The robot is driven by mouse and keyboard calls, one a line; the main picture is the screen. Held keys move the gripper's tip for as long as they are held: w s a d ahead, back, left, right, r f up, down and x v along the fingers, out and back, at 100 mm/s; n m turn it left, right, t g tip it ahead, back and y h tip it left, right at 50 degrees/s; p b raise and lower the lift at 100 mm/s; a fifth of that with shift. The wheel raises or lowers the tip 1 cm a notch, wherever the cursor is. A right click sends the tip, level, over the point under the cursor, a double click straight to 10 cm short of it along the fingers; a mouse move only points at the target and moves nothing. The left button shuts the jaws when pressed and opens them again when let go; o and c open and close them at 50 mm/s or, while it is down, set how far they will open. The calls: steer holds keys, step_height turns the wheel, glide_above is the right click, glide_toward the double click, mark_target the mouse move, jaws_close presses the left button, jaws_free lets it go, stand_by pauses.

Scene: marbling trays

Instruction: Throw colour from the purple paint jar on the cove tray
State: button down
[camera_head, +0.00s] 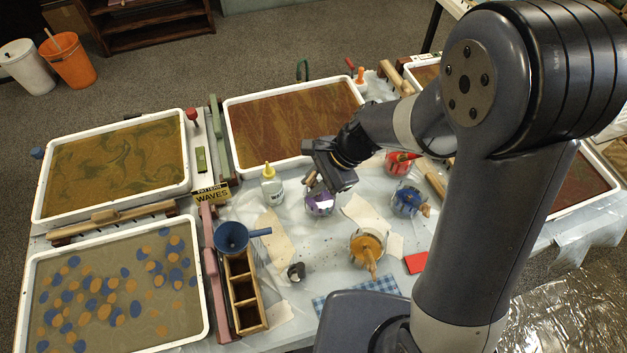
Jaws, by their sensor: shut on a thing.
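The purple paint jar (320,206) is a clear jar with purple colour in it, standing on the covered table near the middle. My gripper (318,183) is right above the jar, pointing down, and is shut on a thin tan brush handle (311,181). The gripper hides much of the brush, and I cannot tell whether its lower end is in the jar. Several white-rimmed trays hold coloured baths. No cove label is readable, so I cannot tell which tray is the cove tray.
A swirled tray (183,187), a dotted tray (205,318) and a reddish-brown tray (231,128) surround the work area. Red (398,167), blue (407,205) and orange (366,247) jars stand to the right.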

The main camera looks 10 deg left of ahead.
mark_target(315, 172)
step_height(315, 172, up, 4)
steer(key=p, duration=0.3)
stand_by(0.3)
stand_by(0.7)
